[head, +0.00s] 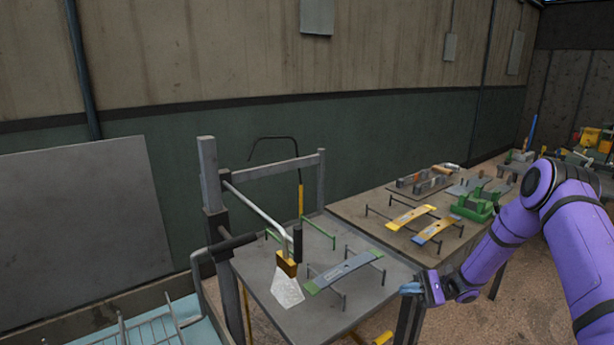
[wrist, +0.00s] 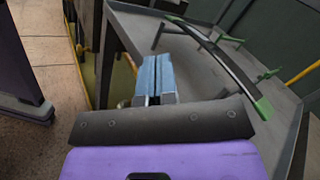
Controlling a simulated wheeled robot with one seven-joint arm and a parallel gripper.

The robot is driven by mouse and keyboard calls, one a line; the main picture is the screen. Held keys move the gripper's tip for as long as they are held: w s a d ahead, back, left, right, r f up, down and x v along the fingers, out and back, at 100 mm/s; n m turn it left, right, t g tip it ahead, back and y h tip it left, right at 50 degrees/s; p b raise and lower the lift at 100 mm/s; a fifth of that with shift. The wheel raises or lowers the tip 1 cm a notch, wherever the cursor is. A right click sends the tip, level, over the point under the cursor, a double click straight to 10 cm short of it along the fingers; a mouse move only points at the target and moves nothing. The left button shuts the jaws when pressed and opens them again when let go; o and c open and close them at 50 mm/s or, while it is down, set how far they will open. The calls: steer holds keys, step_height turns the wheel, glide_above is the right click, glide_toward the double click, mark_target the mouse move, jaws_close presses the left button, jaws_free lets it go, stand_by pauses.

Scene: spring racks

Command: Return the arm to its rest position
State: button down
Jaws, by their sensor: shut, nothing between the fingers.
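My purple arm comes in from the right in the head view. My gripper (head: 411,289) is beside the right corner of the near grey table (head: 330,312). In the wrist view the two blue fingers of my gripper (wrist: 155,75) lie together, shut and empty. The fingers point toward the table's edge and legs, apart from the spring rack. A dark spring strip with green ends (head: 343,272) rests across a small wire rack on that table, and it also shows in the wrist view (wrist: 225,65).
A second table (head: 380,236) behind holds yellow and blue-orange strips on a rack, and green clamps (head: 476,206). A grey post frame (head: 207,185) with a lever stands at the near table's left. Open brown floor (wrist: 40,40) lies left in the wrist view.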

steer(key=s+a+r+n+g+h, duration=0.1)
steer(key=s+r+n+h, duration=0.35)
steer(key=r, duration=0.85)
steer(key=s+a+r+n+g+h, duration=0.1)
steer(key=s+r+n+h, duration=0.1)
steer(key=s+r+h, duration=0.8)
steer(key=s+d+r+n+t+h, duration=0.2)
steer(key=s+r+t, duration=0.2)
steer(key=s+r, duration=0.4)
steer(key=s+d+r+n+t+h, duration=0.1)
steer(key=s+r+t, duration=0.4)
steer(key=s, duration=0.8)
step_height(320, 180, up, 3)
steer(key=shift+d+r+n+h, duration=0.15)
steer(key=shift+d+n+h, duration=0.2)
steer(key=shift+d+h, duration=0.35)
steer(key=c, duration=1.8)
jaws_free()
steer(key=shift+s, duration=0.1)
